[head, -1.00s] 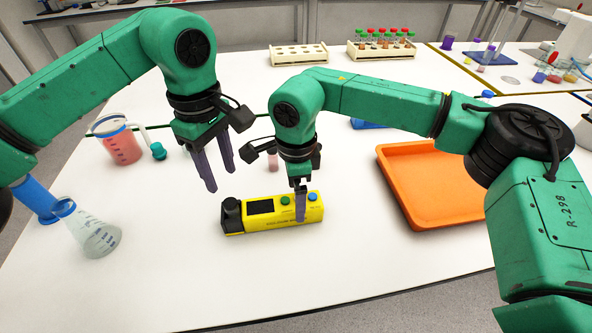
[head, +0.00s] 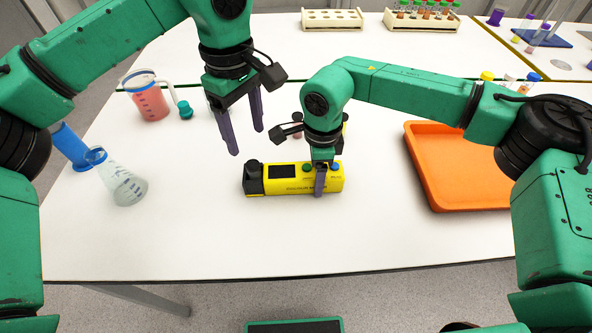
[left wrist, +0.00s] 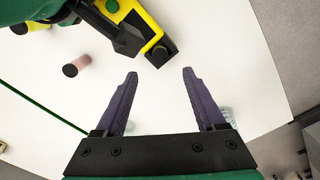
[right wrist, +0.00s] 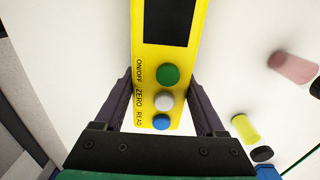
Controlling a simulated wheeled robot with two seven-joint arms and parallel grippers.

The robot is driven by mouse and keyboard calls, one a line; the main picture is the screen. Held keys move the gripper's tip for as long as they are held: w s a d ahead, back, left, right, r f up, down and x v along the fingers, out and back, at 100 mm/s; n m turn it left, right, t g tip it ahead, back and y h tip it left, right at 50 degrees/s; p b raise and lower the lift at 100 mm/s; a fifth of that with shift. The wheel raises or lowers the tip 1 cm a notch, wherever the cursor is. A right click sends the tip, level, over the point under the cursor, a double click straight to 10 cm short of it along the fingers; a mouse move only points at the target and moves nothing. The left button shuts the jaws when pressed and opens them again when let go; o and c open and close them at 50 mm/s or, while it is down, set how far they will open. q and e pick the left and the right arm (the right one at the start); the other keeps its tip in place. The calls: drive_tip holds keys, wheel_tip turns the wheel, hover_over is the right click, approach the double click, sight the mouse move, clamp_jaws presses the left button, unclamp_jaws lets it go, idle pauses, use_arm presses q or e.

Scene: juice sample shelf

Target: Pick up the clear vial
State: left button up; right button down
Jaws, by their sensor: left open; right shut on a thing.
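I cannot make out a clear vial for certain in any view. A pink vial with a dark cap (left wrist: 75,66) lies or stands at the left of the left wrist view. It also shows in the right wrist view (right wrist: 295,68) and is mostly hidden behind my right gripper in the head view. My left gripper (head: 246,142) is open and empty above the table, left of my right gripper. My right gripper (head: 319,182) is shut around the yellow photometer (head: 280,188), near its button end. Its fingers flank the body in the right wrist view.
An orange tray (head: 455,165) is at right. Racks (head: 332,20) stand at the back. A yellow vial (right wrist: 245,130) is near the photometer. The front table is clear.

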sight(252, 164)
use_arm(q)
wheel_tip(252, 164, down, 9)
drive_tip(key=n, duration=0.5)
clamp_jaws()
